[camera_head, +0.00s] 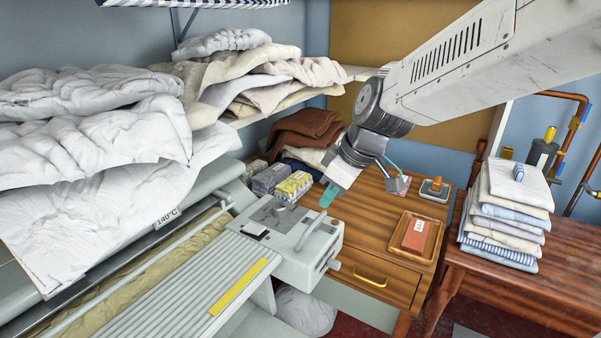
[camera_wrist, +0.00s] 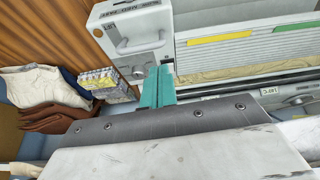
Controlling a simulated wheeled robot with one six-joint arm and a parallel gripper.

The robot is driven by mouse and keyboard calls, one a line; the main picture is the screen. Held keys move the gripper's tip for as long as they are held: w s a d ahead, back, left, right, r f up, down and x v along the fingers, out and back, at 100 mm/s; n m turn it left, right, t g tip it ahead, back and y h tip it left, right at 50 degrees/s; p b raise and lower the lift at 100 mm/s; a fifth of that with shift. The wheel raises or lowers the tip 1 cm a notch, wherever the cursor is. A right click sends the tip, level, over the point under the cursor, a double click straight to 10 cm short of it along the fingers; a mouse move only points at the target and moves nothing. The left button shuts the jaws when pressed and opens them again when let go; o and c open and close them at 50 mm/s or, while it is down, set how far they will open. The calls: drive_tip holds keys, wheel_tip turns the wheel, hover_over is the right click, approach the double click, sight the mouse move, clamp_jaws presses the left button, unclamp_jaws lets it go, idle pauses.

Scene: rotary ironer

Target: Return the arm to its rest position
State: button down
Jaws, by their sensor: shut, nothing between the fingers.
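My gripper (camera_head: 328,196) hangs at the end of my arm, above the ironer's end housing and the near edge of the wooden cabinet. Its teal fingers are together and hold nothing. In the wrist view the gripper (camera_wrist: 157,88) shows as two teal fingers side by side, in front of the ironer's control box (camera_wrist: 135,38). The rotary ironer (camera_head: 290,240) stands at the lower left in the head view, with a lever on its end housing. My arm reaches in from the upper right, bent down at the wrist.
White bedding (camera_head: 95,170) is heaped over the ironer at left. The wooden cabinet (camera_head: 385,210) holds small boxes (camera_head: 293,186), a tray (camera_head: 417,236) and a stamp (camera_head: 435,188). Folded linen (camera_head: 505,215) is stacked on a bench at right. A linen-laden shelf (camera_head: 260,115) stands behind.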

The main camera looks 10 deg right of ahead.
drive_tip(key=s+d+r+m+g+h, duration=0.1)
drive_tip(key=s+d+m, duration=0.3)
drive_tip(key=s, duration=0.7)
drive_tip(key=s+d+r+m+h, duration=0.1)
drive_tip(key=s+d+m, duration=0.4)
drive_tip(key=s, duration=0.6)
drive_tip(key=shift+s+r+m+g+h, duration=0.2)
drive_tip(key=shift+s+m+g+h, duration=0.15)
drive_tip(key=shift+h, duration=0.45)
drive_tip(key=shift+a, duration=0.15)
